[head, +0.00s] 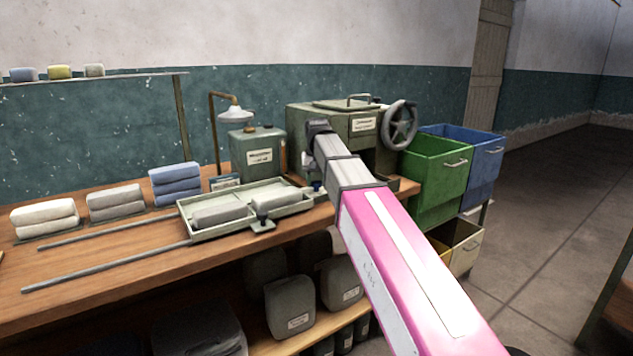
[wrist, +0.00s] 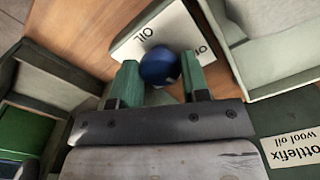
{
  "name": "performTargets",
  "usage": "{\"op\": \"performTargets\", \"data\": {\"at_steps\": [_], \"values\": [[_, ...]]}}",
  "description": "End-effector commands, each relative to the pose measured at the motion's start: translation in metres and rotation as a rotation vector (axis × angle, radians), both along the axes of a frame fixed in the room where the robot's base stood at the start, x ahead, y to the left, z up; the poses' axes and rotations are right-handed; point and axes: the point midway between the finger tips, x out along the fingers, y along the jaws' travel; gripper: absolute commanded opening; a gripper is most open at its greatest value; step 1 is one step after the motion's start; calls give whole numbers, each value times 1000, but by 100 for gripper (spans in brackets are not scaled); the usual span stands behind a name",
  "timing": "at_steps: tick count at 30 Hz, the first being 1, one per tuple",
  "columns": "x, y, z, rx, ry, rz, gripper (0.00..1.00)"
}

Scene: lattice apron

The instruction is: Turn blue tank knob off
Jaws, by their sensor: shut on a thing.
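The blue knob (wrist: 160,66) shows in the wrist view as a round ball between the two green fingers of my gripper (wrist: 160,78). The fingers sit on either side of it and are shut on it. The knob's turn angle cannot be told. In the head view, a small bit of blue (head: 318,187) shows beside my arm; my fingers are not clear there. The green-grey tank (head: 243,146) with a white label stands just left of my arm.
A larger machine (head: 297,115) with a handwheel (head: 400,125) stands behind my arm. A tray (head: 190,228) with grey pads lies on the wooden bench (head: 130,262), near folded cloth stacks (head: 175,184). Green (head: 437,170) and blue (head: 487,160) bins stand right. Open floor lies farther right.

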Motion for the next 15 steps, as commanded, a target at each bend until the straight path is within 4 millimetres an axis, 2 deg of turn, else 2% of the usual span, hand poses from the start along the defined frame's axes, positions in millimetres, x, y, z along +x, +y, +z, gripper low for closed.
{"op": "performTargets", "data": {"at_steps": [15], "values": [[0, 0, 0, 0, 0, 399, 18]]}}
